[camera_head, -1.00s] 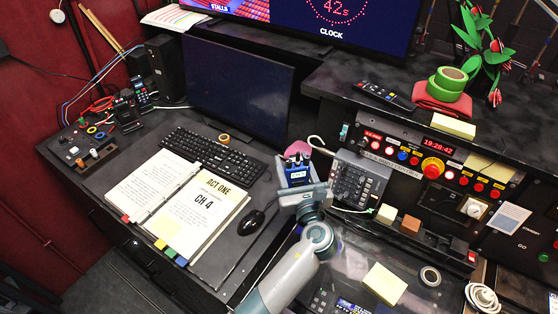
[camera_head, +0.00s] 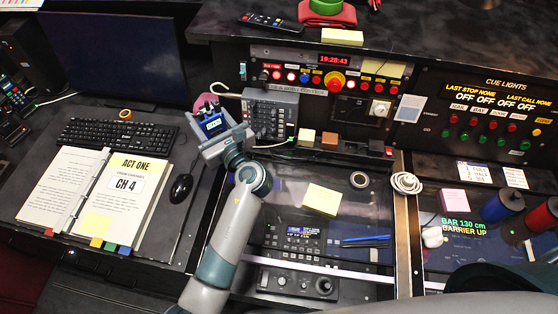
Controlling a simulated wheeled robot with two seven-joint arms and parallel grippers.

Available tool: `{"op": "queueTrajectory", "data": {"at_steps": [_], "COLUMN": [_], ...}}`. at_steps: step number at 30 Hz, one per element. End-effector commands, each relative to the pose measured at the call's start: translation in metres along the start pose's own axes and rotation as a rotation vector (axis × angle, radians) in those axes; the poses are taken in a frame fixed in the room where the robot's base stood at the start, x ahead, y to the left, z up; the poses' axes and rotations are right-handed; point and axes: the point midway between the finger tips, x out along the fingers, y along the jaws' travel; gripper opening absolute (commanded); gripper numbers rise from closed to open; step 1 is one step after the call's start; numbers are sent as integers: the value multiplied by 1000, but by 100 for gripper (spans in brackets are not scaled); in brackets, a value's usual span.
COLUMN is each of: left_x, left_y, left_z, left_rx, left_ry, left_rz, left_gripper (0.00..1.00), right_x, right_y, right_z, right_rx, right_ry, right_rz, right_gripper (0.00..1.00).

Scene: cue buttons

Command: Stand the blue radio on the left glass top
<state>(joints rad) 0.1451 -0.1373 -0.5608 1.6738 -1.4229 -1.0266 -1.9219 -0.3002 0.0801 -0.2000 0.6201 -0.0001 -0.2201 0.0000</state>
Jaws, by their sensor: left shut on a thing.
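The blue radio (camera_head: 211,123) is held upright in my left gripper (camera_head: 216,137), which is shut on it. They are in front of the grey keypad unit and left of the left glass top (camera_head: 376,210). A control panel and blue pens show through or on the glass; I cannot tell which for the pens. My left forearm crosses the glass's left edge. My right gripper is not in view.
A white coiled cable (camera_head: 406,182) lies on the divider right of the left glass. A second glass top, to the right, has a pink note pad (camera_head: 453,201) and blue and red spools near it. A keyboard (camera_head: 118,134), mouse (camera_head: 181,187) and open script (camera_head: 96,198) fill the left desk.

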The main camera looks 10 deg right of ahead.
Motion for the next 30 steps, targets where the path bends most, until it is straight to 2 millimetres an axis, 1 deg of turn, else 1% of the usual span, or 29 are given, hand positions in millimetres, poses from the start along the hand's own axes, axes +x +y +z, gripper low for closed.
{"op": "queueTrajectory", "data": {"at_steps": [5, 8, 11, 14, 17, 21, 24, 27, 30], "left_x": [-9, -21, -42, -70, -105, -158, -192, -220, -240], "left_y": [-9, -21, -39, -60, -82, -107, -119, -127, -132], "left_z": [-4, -8, -15, -22, -28, -36, -38, -39, -39], "left_rx": [-2, -1, 0, 1, 3, 4, 4, 2, 0], "left_ry": [-1, 2, 6, 9, 10, 10, 6, 5, 2], "left_rz": [-36, -84, -157, -254, -364, -521, -617, -693, -746], "left_gripper": [19, 19, 19, 19, 19, 19, 19, 19, 19], "right_x": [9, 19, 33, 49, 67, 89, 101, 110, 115], "right_y": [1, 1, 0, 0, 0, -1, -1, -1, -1], "right_z": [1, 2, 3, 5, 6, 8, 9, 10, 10], "right_rx": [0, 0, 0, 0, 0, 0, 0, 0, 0], "right_ry": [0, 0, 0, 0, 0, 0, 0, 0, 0], "right_rz": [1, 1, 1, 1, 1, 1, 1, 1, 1], "right_gripper": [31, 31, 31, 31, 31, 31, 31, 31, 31]}}
